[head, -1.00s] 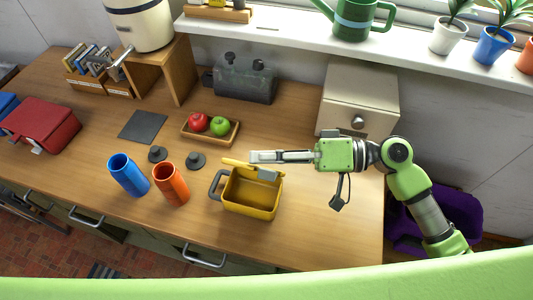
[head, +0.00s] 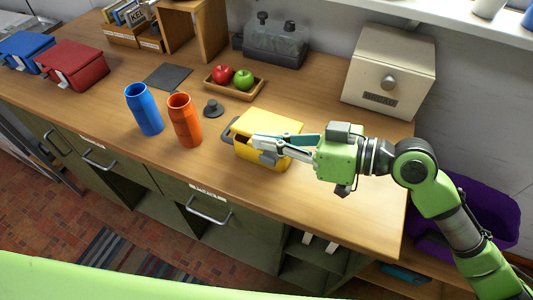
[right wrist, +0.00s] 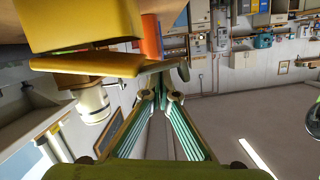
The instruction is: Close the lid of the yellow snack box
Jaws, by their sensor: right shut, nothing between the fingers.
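The yellow snack box (head: 243,152) stands near the front edge of the wooden counter. Its yellow lid (head: 268,122) lies over the top, slightly raised, with a dark gap showing along the near left side. The box (right wrist: 80,22) and its lid (right wrist: 95,65) also show in the right wrist view, with a narrow gap between them. My right gripper (head: 258,146) is shut and empty, its fingertips at the lid's near side and hiding part of it. In the right wrist view the fingertips (right wrist: 161,78) are close to the lid; contact is unclear. My left gripper is out of view.
An orange cup (head: 184,120) and a blue cup (head: 144,110) stand left of the box. A dark round lid (head: 213,108) and a wooden tray (head: 230,90) with two apples lie behind. A cream bread box (head: 389,75) stands at back right. Counter right of the box is clear.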

